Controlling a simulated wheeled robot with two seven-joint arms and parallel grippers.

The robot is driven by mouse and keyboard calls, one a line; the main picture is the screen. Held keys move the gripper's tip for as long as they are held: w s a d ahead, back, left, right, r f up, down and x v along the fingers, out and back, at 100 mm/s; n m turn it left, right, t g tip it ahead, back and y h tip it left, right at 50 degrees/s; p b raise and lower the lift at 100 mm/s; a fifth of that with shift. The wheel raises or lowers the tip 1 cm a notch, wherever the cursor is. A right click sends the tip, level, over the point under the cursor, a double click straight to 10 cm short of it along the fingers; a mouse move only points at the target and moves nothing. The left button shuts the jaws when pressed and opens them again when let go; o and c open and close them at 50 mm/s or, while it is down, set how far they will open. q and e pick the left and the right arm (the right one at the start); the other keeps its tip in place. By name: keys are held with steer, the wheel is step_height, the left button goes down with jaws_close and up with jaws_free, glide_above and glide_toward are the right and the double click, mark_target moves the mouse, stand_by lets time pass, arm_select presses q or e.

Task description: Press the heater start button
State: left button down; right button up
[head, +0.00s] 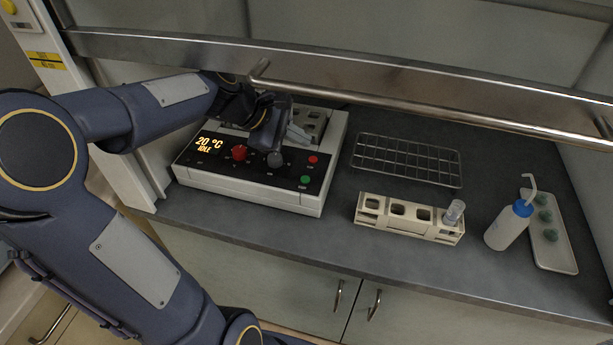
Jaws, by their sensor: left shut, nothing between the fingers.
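The heater (240,194) is a white box with a black sloped front panel, on the grey worktop under the raised sash. Its display (208,146) reads "20 °C IDLE". The panel carries a red knob (239,153), a grey knob (275,159), a small red button (313,160) and a green button (305,180). The labels are too small to read. My left gripper (300,135) is shut and empty over the heater, behind and above the right part of the panel, apart from the green button. My right gripper is not in view.
A metal bar (430,107) on the sash crosses above the worktop, close to my left wrist. Right of the heater are a wire rack (407,160), a beige tube rack (410,225) holding a clear vial (454,212), a wash bottle (508,226) and a tray (556,258).

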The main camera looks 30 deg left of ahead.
arm_select(q)
steer(key=shift+f, duration=0.1)
steer(key=b, duration=0.7)
glide_above(305, 179)
steer(key=f, duration=0.5)
steer(key=a+f, duration=0.1)
steer(key=f, duration=0.1)
steer(key=shift+s+f, duration=0.25)
steer(key=shift+s, duration=0.1)
steer(key=shift+f+b, duration=0.55)
steer(key=shift+f, duration=0.05)
steer(key=shift+f, duration=0.1)
stand_by(0.4)
steer(key=shift+f, duration=0.3)
steer(key=shift+f+b, duration=0.4)
steer(key=shift+b, duration=0.05)
stand_by(0.5)
steer(key=shift+r, duration=0.1)
steer(key=shift+r+p, duration=0.75)
steer(key=shift+p, duration=0.1)
